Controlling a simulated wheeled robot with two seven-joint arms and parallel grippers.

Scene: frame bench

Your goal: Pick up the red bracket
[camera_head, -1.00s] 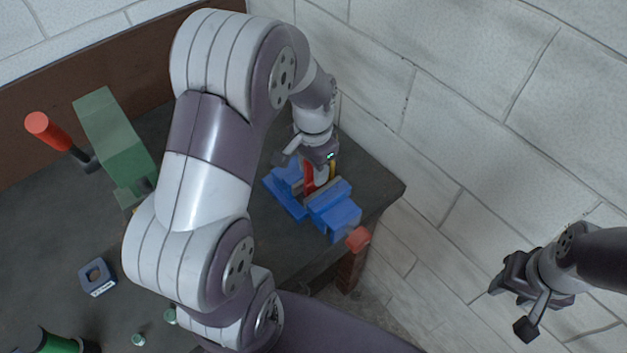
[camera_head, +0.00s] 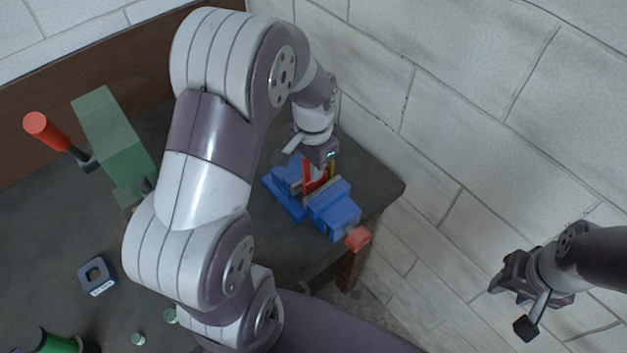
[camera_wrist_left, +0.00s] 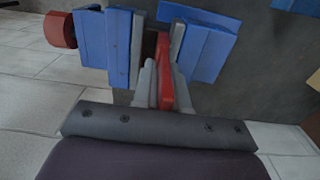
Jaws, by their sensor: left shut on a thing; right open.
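The red bracket (camera_head: 308,172) stands upright between the jaws of the blue vise (camera_head: 335,208) near the bench's right corner. My left gripper (camera_head: 318,168) points down over the vise and is shut on the bracket. In the left wrist view the red bracket (camera_wrist_left: 165,75) runs between my left fingers (camera_wrist_left: 161,90), and its far end lies between the grey jaw plates of the blue vise (camera_wrist_left: 108,45). I cannot tell whether the vise jaws touch it. My right gripper (camera_head: 515,285) is open and empty, off the bench at the right, by the wall.
A green vise (camera_head: 115,135) with a red-ended handle (camera_head: 45,130) is at the left of the dark bench (camera_head: 270,255). A blue-grey square block with a hole (camera_head: 96,276) and a green cylinder (camera_head: 58,342) lie at lower left. A white brick wall (camera_head: 470,110) rises close behind the blue vise.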

